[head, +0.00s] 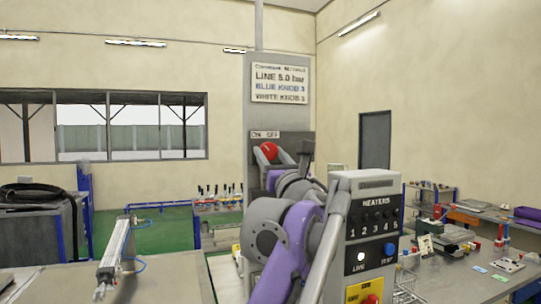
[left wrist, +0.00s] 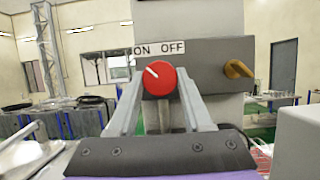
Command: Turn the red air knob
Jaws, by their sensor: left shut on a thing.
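The red air knob (head: 269,150) sits on a dark grey panel (left wrist: 212,58) on a pillar. In the left wrist view the round red knob (left wrist: 159,79) has a white mark that points up and left, toward ON. An ON OFF label (left wrist: 159,47) is above it. My left gripper (left wrist: 159,90) has its fingers on both sides of the knob and is shut on it. In the head view my left arm hides most of the panel. My right gripper is not in view.
A yellow-orange handle (left wrist: 238,69) sticks out of the panel's right side. A grey heaters box (head: 373,205) stands close to the right of my arm. Tables with parts stand left and right. A pressure sign (head: 280,83) hangs above.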

